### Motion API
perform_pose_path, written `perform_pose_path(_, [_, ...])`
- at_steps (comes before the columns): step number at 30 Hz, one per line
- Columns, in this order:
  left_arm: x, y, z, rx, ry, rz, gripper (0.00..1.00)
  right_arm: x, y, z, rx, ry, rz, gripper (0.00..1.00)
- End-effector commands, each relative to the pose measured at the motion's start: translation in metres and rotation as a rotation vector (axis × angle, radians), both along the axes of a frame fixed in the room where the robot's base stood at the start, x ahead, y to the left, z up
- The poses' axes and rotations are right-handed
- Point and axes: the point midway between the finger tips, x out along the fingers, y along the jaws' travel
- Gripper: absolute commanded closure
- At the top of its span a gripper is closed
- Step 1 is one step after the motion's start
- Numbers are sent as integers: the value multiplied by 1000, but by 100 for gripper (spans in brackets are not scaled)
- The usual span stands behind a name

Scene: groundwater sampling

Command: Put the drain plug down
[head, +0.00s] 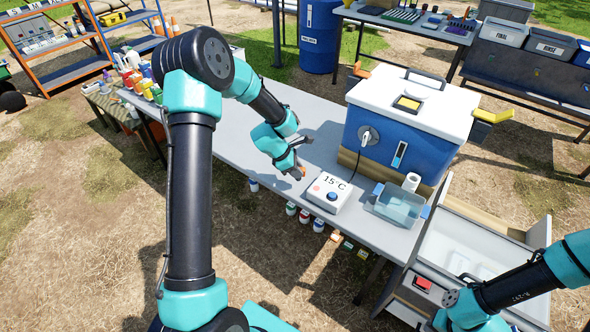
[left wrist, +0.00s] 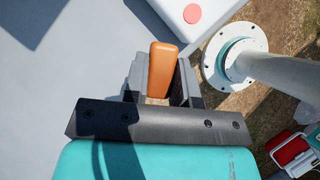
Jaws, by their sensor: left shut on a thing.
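The orange drain plug (left wrist: 163,68) is held between the dark fingers of my left gripper (left wrist: 160,85) in the left wrist view. In the head view my left gripper (head: 297,168) is over the grey table, just left of the white control box, and a bit of the orange plug (head: 303,172) shows at its tips. I cannot tell whether the plug touches the tabletop. My right arm comes in at the lower right of the head view, and its fingertips are out of the picture.
The white control box (head: 329,193) reading 15°C is close to the left gripper. The blue cooler (head: 388,140) and a clear bluish tub (head: 398,205) stand further right. The grey tabletop (head: 228,150) is clear to the left. Bottles (head: 140,75) crowd its far left end.

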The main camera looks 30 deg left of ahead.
Motion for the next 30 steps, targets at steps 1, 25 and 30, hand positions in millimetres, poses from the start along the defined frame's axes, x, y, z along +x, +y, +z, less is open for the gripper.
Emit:
perform_pose_path(1, [-13,-5,2,-1,1,27,97,0,0,0,0,0,0,100])
perform_pose_path(25, [-44,-14,2,-1,-1,129,97,0,0,0,0,0,0,100])
perform_pose_path(30, [-18,2,-1,1,-3,130,97,0,0,0,0,0,0,100])
